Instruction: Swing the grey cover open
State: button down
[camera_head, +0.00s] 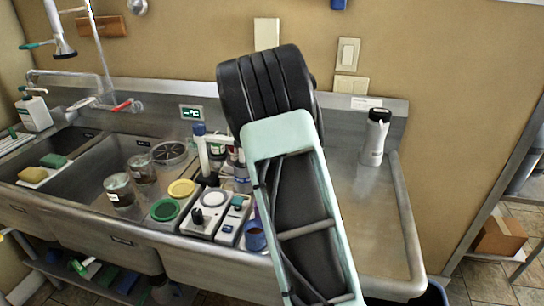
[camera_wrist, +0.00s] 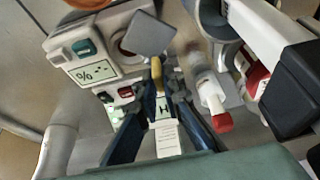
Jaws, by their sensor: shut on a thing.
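In the wrist view a flat grey square plate, which looks like the grey cover (camera_wrist: 150,34), stands tilted at the front of a white device. A narrow yellow-brown tab (camera_wrist: 156,70) meets its lower corner; whether the two are one piece is hard to tell. My gripper (camera_wrist: 160,80) has its dark blue fingers closed in on this tab. The white device (camera_wrist: 88,62) has a % display and a teal button. In the head view my pale green arm hides the gripper and the cover.
A red-tipped white fitting (camera_wrist: 212,100) is close to the right finger. In the head view, instruments (camera_head: 208,212) crowd the sink edge left of my arm, with a green lid (camera_head: 165,210) and a yellow lid (camera_head: 181,188). The drainboard (camera_head: 375,215) on the right is mostly clear.

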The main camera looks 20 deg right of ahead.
jog(key=c, duration=2.1)
grip_release()
jog(key=v, duration=1.2)
jog(key=shift+r, duration=0.1)
